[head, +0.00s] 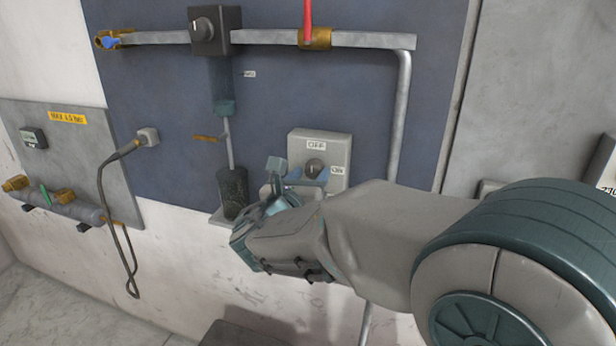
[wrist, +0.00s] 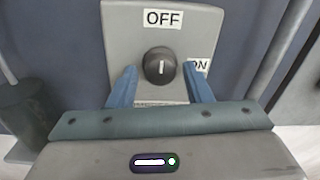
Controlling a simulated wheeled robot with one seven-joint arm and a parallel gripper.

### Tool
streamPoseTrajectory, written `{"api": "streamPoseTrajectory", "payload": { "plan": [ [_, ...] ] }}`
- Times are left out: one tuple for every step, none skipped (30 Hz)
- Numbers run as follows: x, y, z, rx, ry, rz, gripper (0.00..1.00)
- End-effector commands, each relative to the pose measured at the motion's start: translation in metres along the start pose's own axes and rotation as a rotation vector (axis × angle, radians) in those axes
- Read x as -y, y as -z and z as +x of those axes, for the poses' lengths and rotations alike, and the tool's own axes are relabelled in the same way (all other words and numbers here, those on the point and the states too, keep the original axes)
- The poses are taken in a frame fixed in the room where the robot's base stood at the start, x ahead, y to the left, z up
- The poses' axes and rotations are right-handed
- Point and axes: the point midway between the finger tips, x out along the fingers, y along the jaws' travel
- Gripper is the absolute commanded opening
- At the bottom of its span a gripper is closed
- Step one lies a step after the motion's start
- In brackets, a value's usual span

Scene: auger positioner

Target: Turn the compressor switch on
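The compressor switch is a grey box (head: 334,143) on the blue wall panel, with an OFF label at the top and an ON label at the right. Its dark round knob (wrist: 160,66) carries a white mark that stands upright, toward OFF, in the wrist view. The knob (head: 315,168) also shows in the head view, just beyond my fingers. My gripper (wrist: 161,88) is open, with one blue finger to each side below the knob and a gap between them. I cannot tell whether either finger touches the box. The right finger partly covers the ON label.
A vertical pipe (head: 400,110) stands right of the switch.

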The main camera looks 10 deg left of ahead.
Motion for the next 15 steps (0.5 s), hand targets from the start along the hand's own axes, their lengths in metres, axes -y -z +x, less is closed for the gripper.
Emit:
{"api": "streamPoseTrajectory", "payload": {
  "plan": [
    [0.0, 0.0, -0.0002, 0.0, 0.0, 0.0, 0.3],
    [0.0, 0.0, -0.0002, 0.0, 0.0, 0.0, 0.21],
    [0.0, 0.0, -0.0003, 0.0, 0.0, 0.0, 0.1],
    [0.0, 0.0, -0.0003, 0.0, 0.0, 0.0, 0.07],
    [-0.0001, 0.0, -0.0003, 0.0, 0.0, 0.0, 0.07],
    [-0.0001, 0.0, -0.0004, 0.0, 0.0, 0.0, 0.07],
    [-0.0001, 0.0, -0.0004, 0.0, 0.0, 0.0, 0.07],
    [-0.0001, 0.0001, -0.0004, 0.0, 0.0, 0.001, 0.07],
    [-0.0001, 0.0004, -0.0004, 0.0, 0.0, 0.003, 0.07],
    [-0.0002, 0.0006, -0.0004, 0.0, 0.0, 0.006, 0.07],
    [-0.0002, 0.0008, -0.0004, 0.0, 0.0, 0.01, 0.07],
    [-0.0003, 0.0012, -0.0004, 0.0, 0.0, 0.017, 0.07],
    [-0.0003, 0.0015, -0.0005, 0.0, 0.0, 0.024, 0.07],
    [-0.0004, 0.0018, -0.0005, 0.0, 0.0, 0.033, 0.07],
    [-0.0005, 0.0023, -0.0006, -0.001, -0.001, 0.047, 0.07]
  ]
}}
